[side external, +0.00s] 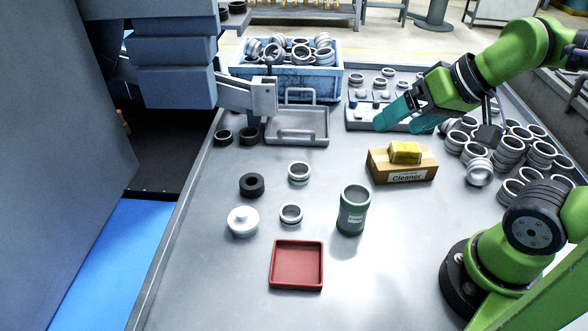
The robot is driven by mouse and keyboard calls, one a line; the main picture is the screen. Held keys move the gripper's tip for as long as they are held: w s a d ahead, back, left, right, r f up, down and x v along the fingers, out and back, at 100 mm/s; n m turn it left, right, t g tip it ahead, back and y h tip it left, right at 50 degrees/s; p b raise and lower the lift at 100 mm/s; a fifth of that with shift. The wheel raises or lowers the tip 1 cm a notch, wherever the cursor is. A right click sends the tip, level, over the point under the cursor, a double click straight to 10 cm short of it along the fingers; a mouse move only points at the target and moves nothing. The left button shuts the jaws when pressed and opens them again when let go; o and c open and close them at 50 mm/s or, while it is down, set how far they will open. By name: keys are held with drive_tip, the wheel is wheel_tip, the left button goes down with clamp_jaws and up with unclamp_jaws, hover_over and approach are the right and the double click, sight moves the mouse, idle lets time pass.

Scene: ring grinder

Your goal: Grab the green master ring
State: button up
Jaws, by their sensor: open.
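The green master ring (353,210) stands upright on the grey table, right of the table's middle. It is a tall green cylinder with a silver rim, an open top and a small label. My gripper (402,122) is open, with two teal fingers. It is at the back right in the picture, above and beyond the green ring, near a light tray. It is well apart from the ring and nothing shows between its fingers.
A cardboard Cleaner box (403,173) with a yellow sponge (405,152) sits between gripper and ring. A red tray (296,266), silver rings (299,172) and a black ring (251,185) lie left. Stacked rings (510,150) crowd the right; a blue crate (288,83) stands behind.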

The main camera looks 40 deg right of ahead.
idle(0.5)
drive_tip(key=n+g+h, duration=0.2)
drive_tip(key=n+g, duration=0.4)
drive_tip(key=g, duration=0.1)
hover_over(299, 164)
drive_tip(key=s+a, duration=0.1)
drive_tip(key=s, duration=0.1)
wheel_tip(299, 164, down, 7)
wheel_tip(299, 164, down, 11)
drive_tip(key=shift+w+r, duration=0.1)
drive_tip(key=shift+w, duration=0.05)
drive_tip(key=shift+a+f, duration=0.15)
drive_tip(key=shift+f, duration=1.2)
drive_tip(key=shift+a+f, duration=0.15)
drive_tip(key=shift+f, duration=1.2)
drive_tip(key=shift+c, duration=0.3)
drive_tip(key=c, duration=1.2)
